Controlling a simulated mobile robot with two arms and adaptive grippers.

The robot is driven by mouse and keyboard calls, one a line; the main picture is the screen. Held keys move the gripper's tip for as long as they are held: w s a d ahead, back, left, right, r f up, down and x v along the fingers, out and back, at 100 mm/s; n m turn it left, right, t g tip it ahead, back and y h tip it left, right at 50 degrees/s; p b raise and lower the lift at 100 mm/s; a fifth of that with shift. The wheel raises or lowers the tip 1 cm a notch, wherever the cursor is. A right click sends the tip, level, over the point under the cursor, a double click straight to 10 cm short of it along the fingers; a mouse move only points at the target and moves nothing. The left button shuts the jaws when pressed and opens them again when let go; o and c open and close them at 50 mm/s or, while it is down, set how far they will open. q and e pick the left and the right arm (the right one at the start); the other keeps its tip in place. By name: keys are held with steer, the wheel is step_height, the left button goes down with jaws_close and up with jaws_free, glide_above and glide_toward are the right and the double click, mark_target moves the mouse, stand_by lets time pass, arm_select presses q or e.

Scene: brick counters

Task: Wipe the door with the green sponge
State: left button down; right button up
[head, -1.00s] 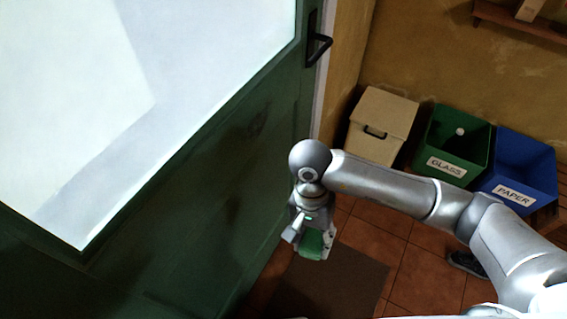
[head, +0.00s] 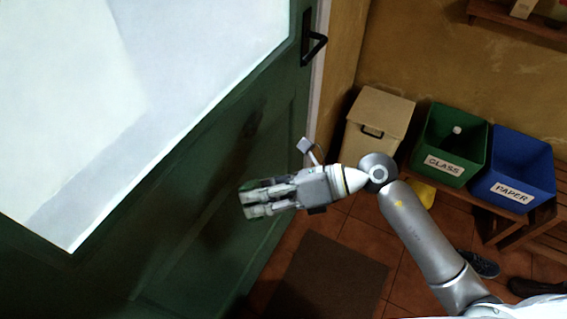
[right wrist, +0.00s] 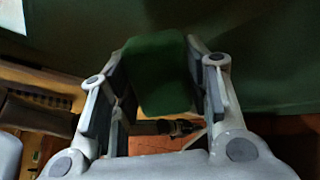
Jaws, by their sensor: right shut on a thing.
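The dark green door (head: 190,190) with a large pale pane fills the left of the head view. Dark smudges (head: 252,123) show on its lower panels. My right gripper (head: 252,200) points left in front of the door, its fingertips close to the panel. In the right wrist view, it is shut on the green sponge (right wrist: 160,75), held between both fingers, with the green door surface behind it. I cannot tell whether the sponge touches the door. In the head view the fingers mostly hide the sponge. My left gripper is not in view.
A black handle (head: 312,45) is on the door's edge. A beige lidded bin (head: 375,125), a green GLASS bin (head: 450,160) and a blue PAPER bin (head: 518,180) stand along the wall. A brown mat (head: 330,280) and shoes (head: 480,264) lie on the tiled floor.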

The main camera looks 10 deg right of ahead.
mark_target(236, 144)
steer(key=w+d+r+m+t, duration=0.3)
steer(key=w+d+m+t, duration=0.25)
steer(key=t, duration=0.35)
steer(key=shift+m, duration=0.25)
steer(key=shift+x, duration=3.1)
steer(key=shift+s+a, duration=0.15)
steer(key=shift+p+x, duration=0.5)
steer(key=shift+x, duration=0.5)
steer(key=shift+r, duration=0.1)
